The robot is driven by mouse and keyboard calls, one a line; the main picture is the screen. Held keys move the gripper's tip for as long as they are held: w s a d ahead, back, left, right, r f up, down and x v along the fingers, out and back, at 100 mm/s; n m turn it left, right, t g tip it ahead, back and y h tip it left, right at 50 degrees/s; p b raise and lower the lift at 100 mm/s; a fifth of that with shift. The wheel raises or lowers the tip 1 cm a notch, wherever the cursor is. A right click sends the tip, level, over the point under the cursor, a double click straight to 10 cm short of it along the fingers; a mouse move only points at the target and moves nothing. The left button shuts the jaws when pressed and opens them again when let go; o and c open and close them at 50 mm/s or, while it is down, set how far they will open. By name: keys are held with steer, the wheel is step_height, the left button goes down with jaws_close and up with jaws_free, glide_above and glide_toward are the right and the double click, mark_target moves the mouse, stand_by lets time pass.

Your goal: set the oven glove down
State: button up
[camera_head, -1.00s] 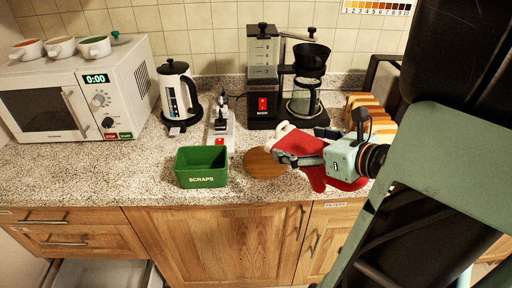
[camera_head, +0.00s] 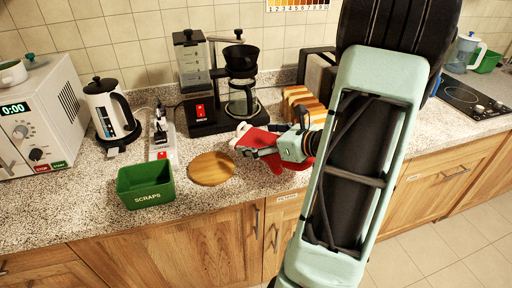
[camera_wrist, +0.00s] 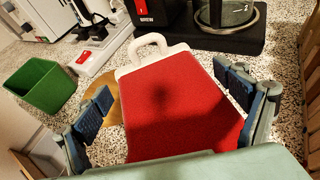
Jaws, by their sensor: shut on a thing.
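The oven glove (camera_head: 275,166) is red with a white cuff and a hanging loop. My gripper (camera_head: 247,151) is shut on it, low over the counter just right of the round wooden board (camera_head: 212,168). In the wrist view the glove (camera_wrist: 180,105) lies broad between the two dark blue finger pads of my gripper (camera_wrist: 168,100), its white loop pointing away. I cannot tell whether the glove touches the counter. My gripper and wrist hide part of it in the head view.
A green SCRAPS bin (camera_head: 146,185) stands left of the board. The coffee maker (camera_head: 240,85) is behind the glove, and a bread rack (camera_head: 300,108) is behind my wrist. Speckled counter (camera_head: 225,205) is bare in front. A hob (camera_head: 470,98) is far right.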

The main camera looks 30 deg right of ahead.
steer(key=f, duration=0.1)
steer(key=w+d+f, duration=0.1)
steer(key=d+f, duration=0.1)
steer(key=shift+w, duration=0.35)
steer(key=shift+w+f, duration=0.1)
steer(key=shift+f, duration=1.55)
steer(key=shift+f+b, duration=0.15)
steer(key=shift+b, duration=0.2)
steer(key=o, duration=1)
steer(key=shift+c, duration=0.2)
